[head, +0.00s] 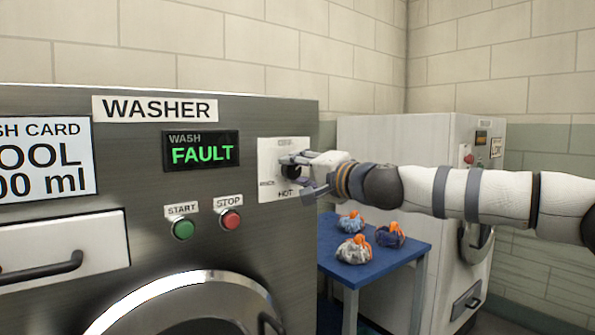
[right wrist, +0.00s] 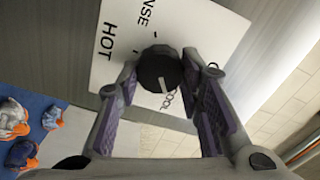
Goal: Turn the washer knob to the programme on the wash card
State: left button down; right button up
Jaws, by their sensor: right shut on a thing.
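The black washer knob (right wrist: 160,72) sits on a white dial plate (head: 270,188) right of the display. My right gripper (head: 293,172) is shut on the knob; the right wrist view shows one finger on each side. The knob's white mark points down in that view, roughly toward a label ending in "OOL" (right wrist: 188,102), partly hidden by a finger. "HOT" (right wrist: 106,42) and a label ending in "NSE" also show on the plate. The wash card (head: 45,158), cut off at the left edge, reads "OOL" and "00 ml". My left gripper is not in view.
The washer display (head: 201,150) reads "WASH FAULT". Green START (head: 183,229) and red STOP (head: 231,220) buttons sit below it. A drawer (head: 60,252) and round door (head: 190,300) are lower. A blue table (head: 385,272) with several tied bags and a white machine (head: 390,140) stand right.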

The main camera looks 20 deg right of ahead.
jog(key=shift+m, duration=0.5)
jog(key=o, duration=1.2)
jog(key=shift+c, duration=0.2)
jog(key=v, duration=1.2)
